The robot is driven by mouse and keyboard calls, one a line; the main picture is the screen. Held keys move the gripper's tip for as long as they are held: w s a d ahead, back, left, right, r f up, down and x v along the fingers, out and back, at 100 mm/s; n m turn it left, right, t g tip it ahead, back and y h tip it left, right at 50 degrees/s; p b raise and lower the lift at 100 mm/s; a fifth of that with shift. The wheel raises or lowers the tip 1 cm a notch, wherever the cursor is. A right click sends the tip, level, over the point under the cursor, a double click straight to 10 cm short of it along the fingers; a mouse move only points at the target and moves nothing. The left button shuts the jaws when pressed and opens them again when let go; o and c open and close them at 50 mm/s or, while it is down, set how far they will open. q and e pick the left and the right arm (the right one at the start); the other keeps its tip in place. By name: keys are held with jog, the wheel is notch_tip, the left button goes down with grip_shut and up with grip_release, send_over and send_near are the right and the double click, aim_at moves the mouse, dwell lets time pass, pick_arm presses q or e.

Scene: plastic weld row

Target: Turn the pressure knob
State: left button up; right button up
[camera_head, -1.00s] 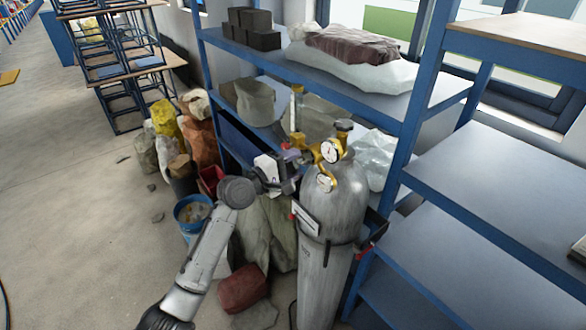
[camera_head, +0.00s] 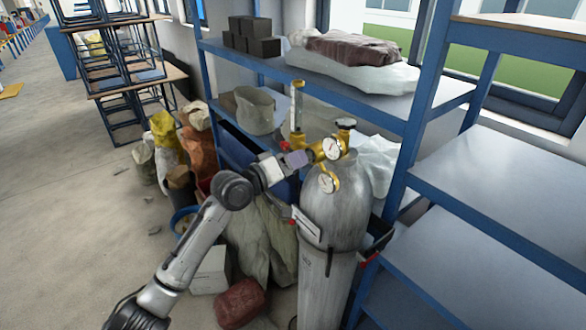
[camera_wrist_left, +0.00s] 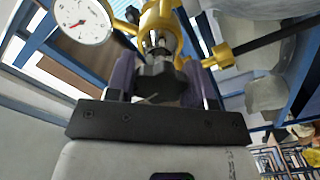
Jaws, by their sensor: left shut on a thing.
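The grey gas cylinder (camera_head: 335,205) stands upright with a brass regulator (camera_head: 328,150) and two round white gauges on top. My left gripper (camera_head: 304,158) reaches the regulator from the left in the head view. In the left wrist view, the dark pressure knob (camera_wrist_left: 160,82) sits between the two purple fingers of my left gripper (camera_wrist_left: 162,78), which is shut on it. The brass body (camera_wrist_left: 160,30) is just beyond the knob, and one gauge (camera_wrist_left: 82,20) shows at upper left. The knob is hidden by the gripper in the head view. My right gripper is not in view.
A blue shelf rack (camera_head: 408,150) stands behind and beside the cylinder. Sacks (camera_head: 196,150), a blue bucket (camera_head: 183,220), a white box (camera_head: 211,270) and a red lump (camera_head: 240,303) crowd the floor to its left. Open floor lies farther left.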

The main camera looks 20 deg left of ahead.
pick_arm(q)
jog(key=m+b, duration=0.1)
jog(key=m, duration=0.2)
jog(key=shift+m+b, duration=0.55)
jog(key=shift+m, duration=0.65)
jog(key=o, duration=0.9)
jog(key=shift+s, duration=0.1)
jog(key=b+v, duration=0.3)
jog(key=v, duration=1)
jog(key=shift+s, duration=0.3)
